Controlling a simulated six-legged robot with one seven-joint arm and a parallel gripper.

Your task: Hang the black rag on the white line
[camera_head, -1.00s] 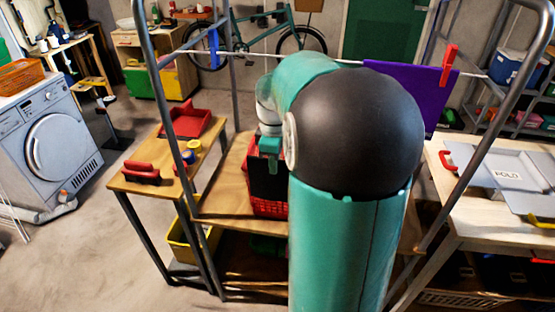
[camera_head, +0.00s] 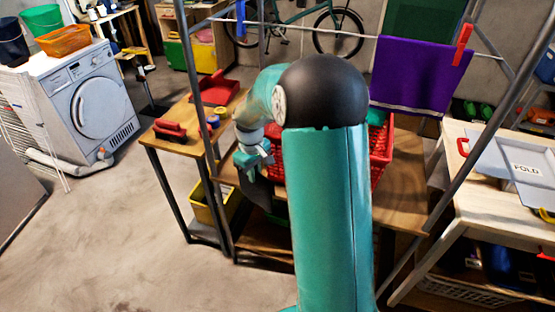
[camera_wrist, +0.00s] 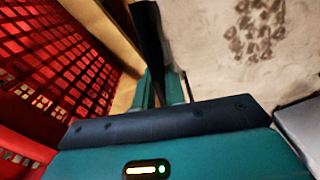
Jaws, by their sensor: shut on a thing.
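My gripper (camera_head: 253,160) is left of the red basket, low beside the wooden table, and pointing down. In the wrist view the rag (camera_wrist: 150,40) is a narrow dark strip between the fingers (camera_wrist: 160,88). The white line (camera_head: 335,32) runs across the metal frame behind my arm. A purple cloth (camera_head: 420,78) hangs on it at right with a red clip (camera_head: 462,44). A blue clip (camera_head: 240,12) sits on the line at left.
The red basket (camera_head: 381,152) stands on the wooden table, partly behind my arm; it fills the left of the wrist view (camera_wrist: 60,65). Metal frame posts (camera_head: 210,130) rise beside my gripper. A side table (camera_head: 170,146) is at left, a folding table (camera_head: 465,205) at right. Floor at left is clear.

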